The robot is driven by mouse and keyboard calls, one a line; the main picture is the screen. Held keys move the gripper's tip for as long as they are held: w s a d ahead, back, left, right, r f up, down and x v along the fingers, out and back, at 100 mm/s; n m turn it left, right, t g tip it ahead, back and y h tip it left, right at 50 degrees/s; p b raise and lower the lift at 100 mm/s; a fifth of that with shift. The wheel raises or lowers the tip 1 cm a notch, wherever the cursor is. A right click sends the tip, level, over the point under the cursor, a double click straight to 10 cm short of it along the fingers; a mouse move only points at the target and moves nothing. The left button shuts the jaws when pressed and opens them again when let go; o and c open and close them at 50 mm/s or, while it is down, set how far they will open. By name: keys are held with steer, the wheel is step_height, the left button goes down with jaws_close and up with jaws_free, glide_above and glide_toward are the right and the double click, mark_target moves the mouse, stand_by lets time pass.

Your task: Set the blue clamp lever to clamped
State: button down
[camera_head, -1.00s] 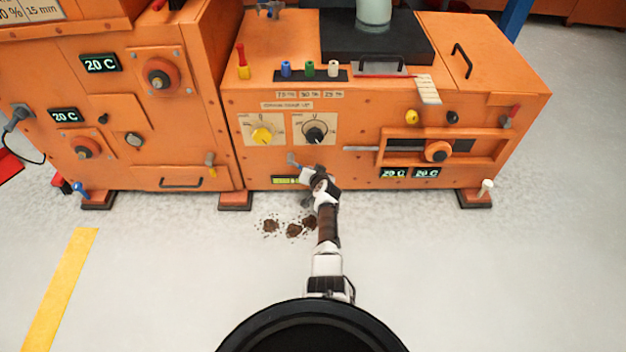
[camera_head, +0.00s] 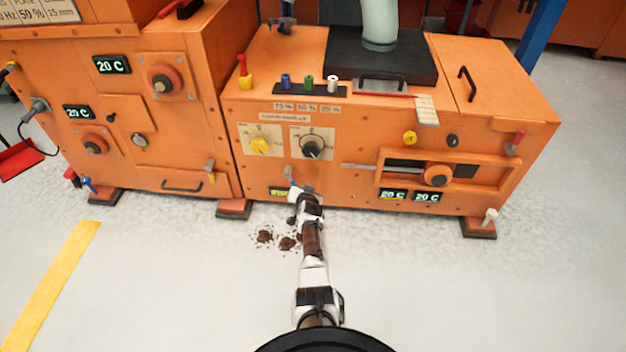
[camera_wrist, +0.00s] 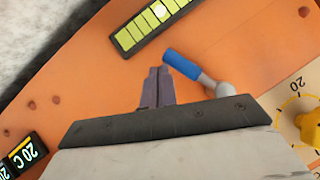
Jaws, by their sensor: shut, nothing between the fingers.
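The blue clamp lever (camera_wrist: 182,64) is a blue grip on a grey metal arm, mounted on the orange front panel. In the wrist view its blue grip slants up and left from the grey arm. In the head view its grey part (camera_head: 288,172) shows just above my gripper, low on the machine front, with most of the blue grip hidden or too small to see. My gripper (camera_wrist: 158,74) is shut and empty. Its fingertips are just left of the blue grip in the wrist view; I cannot tell whether they touch it. It also shows in the head view (camera_head: 293,188).
A yellow-green indicator strip (camera_wrist: 153,24) lies close above the fingers in the wrist view. A yellow dial (camera_head: 260,146) and black dial (camera_head: 312,149) sit above the lever. Dark crumbs (camera_head: 288,243) lie on the floor. Open floor is in front.

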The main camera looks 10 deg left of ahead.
steer(key=shift+a+f+b, duration=0.8)
steer(key=shift+a+b, duration=0.05)
steer(key=shift+a, duration=0.3)
